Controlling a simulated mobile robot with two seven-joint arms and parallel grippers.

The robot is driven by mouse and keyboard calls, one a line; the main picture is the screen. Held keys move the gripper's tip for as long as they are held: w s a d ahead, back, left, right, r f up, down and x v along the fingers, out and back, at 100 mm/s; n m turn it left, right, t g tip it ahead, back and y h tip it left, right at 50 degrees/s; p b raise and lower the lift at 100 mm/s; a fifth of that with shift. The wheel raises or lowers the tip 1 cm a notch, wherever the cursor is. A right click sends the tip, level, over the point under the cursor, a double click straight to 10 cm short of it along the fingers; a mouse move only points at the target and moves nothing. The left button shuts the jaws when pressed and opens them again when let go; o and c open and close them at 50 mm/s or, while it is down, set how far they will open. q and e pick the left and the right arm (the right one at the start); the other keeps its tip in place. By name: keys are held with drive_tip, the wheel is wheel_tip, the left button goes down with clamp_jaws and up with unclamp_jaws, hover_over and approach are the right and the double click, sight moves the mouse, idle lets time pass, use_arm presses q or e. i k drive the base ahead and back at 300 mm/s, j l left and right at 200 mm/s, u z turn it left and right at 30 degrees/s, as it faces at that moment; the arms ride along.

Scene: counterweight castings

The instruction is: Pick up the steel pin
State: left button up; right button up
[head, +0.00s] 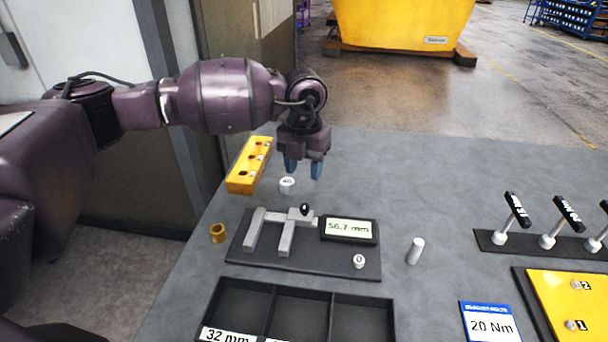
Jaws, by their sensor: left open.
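The steel pin (415,251) is a plain light-grey cylinder. It stands on the grey table to the right of the black measuring board, tilted slightly in the picture. My left gripper (303,170) points down over the far part of the table, up and to the left of the pin and well apart from it. Its blue fingertips are apart with nothing between them. A small white ring-like piece (287,185) is just below and left of the fingers. My right gripper is out of view.
A caliper (284,238) and display (348,229) reading 56.7 mm sit on the black board. A yellow block with holes (240,182), a brass bushing (218,233), a black divided tray (268,319), levers (548,243) and a 20 Nm card (487,322) surround the work area.

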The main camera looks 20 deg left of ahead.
sight(417, 245)
drive_tip(key=k+l, duration=0.25)
drive_tip(key=k, duration=0.2)
drive_tip(key=k+l, duration=0.3)
drive_tip(key=k, duration=0.2)
